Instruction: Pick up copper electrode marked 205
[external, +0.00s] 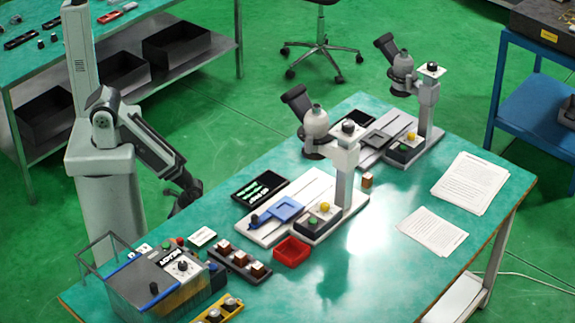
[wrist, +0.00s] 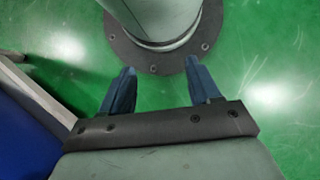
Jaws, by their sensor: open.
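Several copper-coloured blocks with white tops stand in a dark tray (external: 232,262): a left one (external: 225,247), a middle one (external: 240,258) and a right one (external: 257,269). Another copper-coloured block (external: 367,181) stands alone beside the nearer microscope. I cannot read any marking, so I cannot tell which is 205. My gripper (external: 180,205) hangs beside the table's left edge, apart from the blocks. In the wrist view its two fingers (wrist: 160,68) are spread with nothing between them, and no block shows there.
The green-topped table (external: 340,265) holds two microscopes (external: 335,170) (external: 425,105), a red bin (external: 292,252), a machine with a clear tank (external: 165,280) and a yellow tray (external: 218,310). Papers (external: 470,183) lie at the right. The front right tabletop is clear.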

